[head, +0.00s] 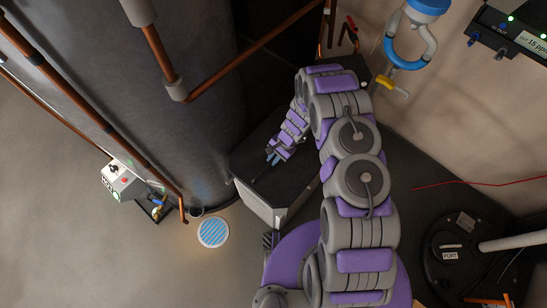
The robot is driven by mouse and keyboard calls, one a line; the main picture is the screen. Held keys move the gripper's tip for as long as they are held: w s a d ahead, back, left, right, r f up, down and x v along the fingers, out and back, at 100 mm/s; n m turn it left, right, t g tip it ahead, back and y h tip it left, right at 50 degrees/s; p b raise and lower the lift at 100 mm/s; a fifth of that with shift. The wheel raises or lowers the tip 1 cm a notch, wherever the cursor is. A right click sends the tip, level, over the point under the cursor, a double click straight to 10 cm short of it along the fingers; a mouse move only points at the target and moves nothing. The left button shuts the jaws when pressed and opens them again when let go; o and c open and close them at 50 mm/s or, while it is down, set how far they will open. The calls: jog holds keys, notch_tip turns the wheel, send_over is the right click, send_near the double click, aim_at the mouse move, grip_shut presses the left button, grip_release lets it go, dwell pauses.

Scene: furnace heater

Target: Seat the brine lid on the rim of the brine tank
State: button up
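A box-like tank with a dark top and pale grey front (262,205) stands in the middle of the head view. It may be the brine tank; I cannot tell for sure. Its top looks flat and dark, and I cannot make out whether this is a lid or an opening. My gripper (273,157) is over this dark top, with small bluish fingertips pointing down-left. Whether it touches the top or holds anything is too small to tell. My arm hides the tank's right side. No separate lid can be clearly identified.
A large grey cylinder (165,105) with copper pipes stands at left. A round black unit marked PORT (450,256) is at right. A blue-topped filter (405,40) hangs upper right.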

grip_shut()
notch_tip(320, 180, up, 9)
jog(key=p, duration=0.4)
jog(key=shift+f, duration=0.25)
jog(key=shift+f+b, duration=0.95)
jog(key=shift+f, duration=1.95)
jog(key=shift+f+b, duration=0.5)
jog(key=shift+f, duration=0.7)
jog(key=o, duration=0.6)
grip_release()
jog(key=shift+o, duration=0.2)
